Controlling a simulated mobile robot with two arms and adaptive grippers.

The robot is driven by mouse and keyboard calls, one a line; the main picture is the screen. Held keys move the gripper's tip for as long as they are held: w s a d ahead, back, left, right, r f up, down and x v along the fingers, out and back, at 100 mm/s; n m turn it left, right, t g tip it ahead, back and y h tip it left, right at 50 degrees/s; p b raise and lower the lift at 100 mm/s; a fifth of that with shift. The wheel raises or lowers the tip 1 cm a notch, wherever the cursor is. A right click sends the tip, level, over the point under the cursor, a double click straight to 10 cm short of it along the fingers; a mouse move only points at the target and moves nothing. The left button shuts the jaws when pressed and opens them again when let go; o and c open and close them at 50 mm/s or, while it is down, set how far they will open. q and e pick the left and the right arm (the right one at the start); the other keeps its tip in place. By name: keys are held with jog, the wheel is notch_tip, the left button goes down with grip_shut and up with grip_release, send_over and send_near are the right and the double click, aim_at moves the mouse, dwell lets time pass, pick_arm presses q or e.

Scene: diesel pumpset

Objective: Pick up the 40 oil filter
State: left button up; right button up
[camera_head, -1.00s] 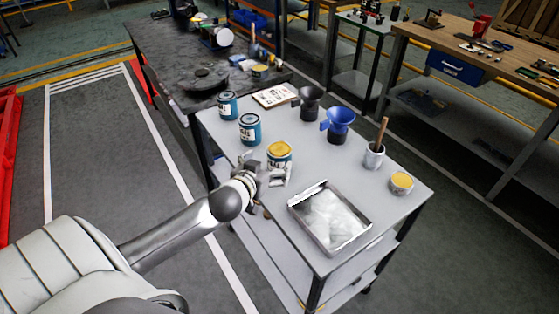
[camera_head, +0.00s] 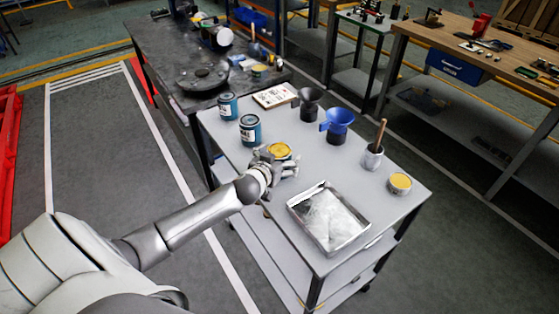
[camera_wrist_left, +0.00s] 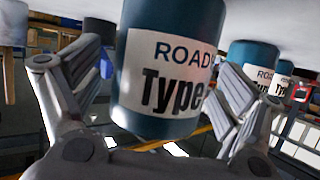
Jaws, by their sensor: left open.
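A blue can with a yellow top (camera_head: 280,150) stands on the grey cart, its front mostly hidden by my left gripper. In the left wrist view a blue can (camera_wrist_left: 168,70) with a white label fills the middle; "ROAD" and "Type" show, and no number is readable. My left gripper (camera_head: 284,169) is at the near side of the yellow-topped can. It is open, and in the wrist view its fingers (camera_wrist_left: 160,75) are on either side of the can. I cannot tell whether they touch it. My right gripper is not in view.
Two more blue labelled cans (camera_head: 249,130) (camera_head: 228,106) stand farther back on the cart.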

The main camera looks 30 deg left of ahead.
pick_arm(q)
jog(key=shift+w, duration=0.1)
jog(key=shift+c, duration=0.3)
jog(key=c, duration=1.4)
jog(key=shift+r, duration=0.15)
jog(key=shift+w+r, duration=0.1)
jog(key=shift+r, duration=0.55)
jog(key=s+a+r, duration=0.1)
jog(key=s+r, duration=0.2)
jog(key=s, duration=0.1)
jog(key=s+a+r+b, duration=0.1)
jog(key=s+a+r, duration=0.1)
jog(key=s+r, duration=0.2)
jog(key=s+a+r+b, duration=0.1)
jog(key=s+r, duration=0.3)
jog(key=s, duration=0.1)
jog(key=shift+s+a+r, duration=0.2)
jog(key=shift+a, duration=0.05)
